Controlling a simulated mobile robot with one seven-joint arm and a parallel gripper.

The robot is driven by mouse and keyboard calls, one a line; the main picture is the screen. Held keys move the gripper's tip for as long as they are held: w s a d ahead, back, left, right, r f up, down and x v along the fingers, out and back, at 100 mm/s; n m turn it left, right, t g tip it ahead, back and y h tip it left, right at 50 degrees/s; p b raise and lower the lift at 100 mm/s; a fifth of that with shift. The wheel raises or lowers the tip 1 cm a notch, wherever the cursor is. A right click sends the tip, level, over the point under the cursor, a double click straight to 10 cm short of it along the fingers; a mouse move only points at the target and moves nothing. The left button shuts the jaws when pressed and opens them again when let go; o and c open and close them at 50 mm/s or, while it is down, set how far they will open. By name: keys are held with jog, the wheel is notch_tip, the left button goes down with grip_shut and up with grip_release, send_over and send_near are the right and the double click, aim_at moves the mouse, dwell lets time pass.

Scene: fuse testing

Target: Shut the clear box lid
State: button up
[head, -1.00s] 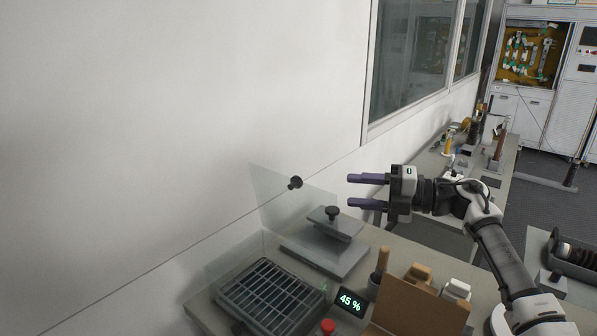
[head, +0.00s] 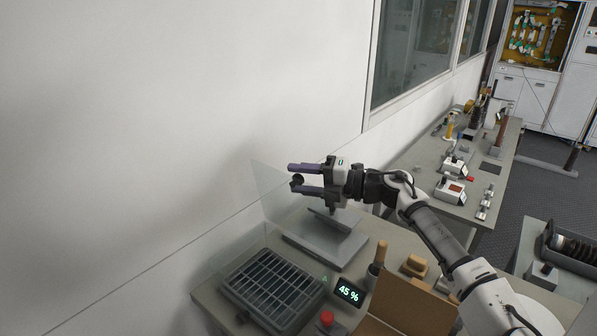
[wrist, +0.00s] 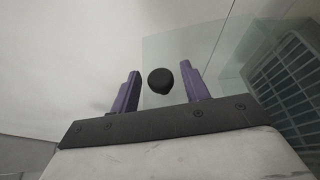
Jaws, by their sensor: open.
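The clear box lid (head: 272,190) stands raised, a thin transparent panel near the wall. Its dark round knob (head: 297,180) lies between the two purple fingers of my gripper (head: 304,180). In the wrist view the lid (wrist: 212,45) spreads behind the dark knob (wrist: 160,81), and the open fingers of my gripper (wrist: 160,90) stand on either side of it with gaps visible.
A grey slotted tray (head: 232,291) stands at the front left; it also shows in the wrist view (wrist: 262,84). The wall is close behind the lid.

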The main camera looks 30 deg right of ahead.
jog(key=shift+w+a, duration=0.25)
jog(key=shift+w, duration=0.05)
jog(key=shift+c, duration=0.4)
grip_shut()
jog(key=shift+a+f+b, duration=0.1)
jog(key=shift+f+b, duration=0.05)
jog(key=shift+b, duration=0.15)
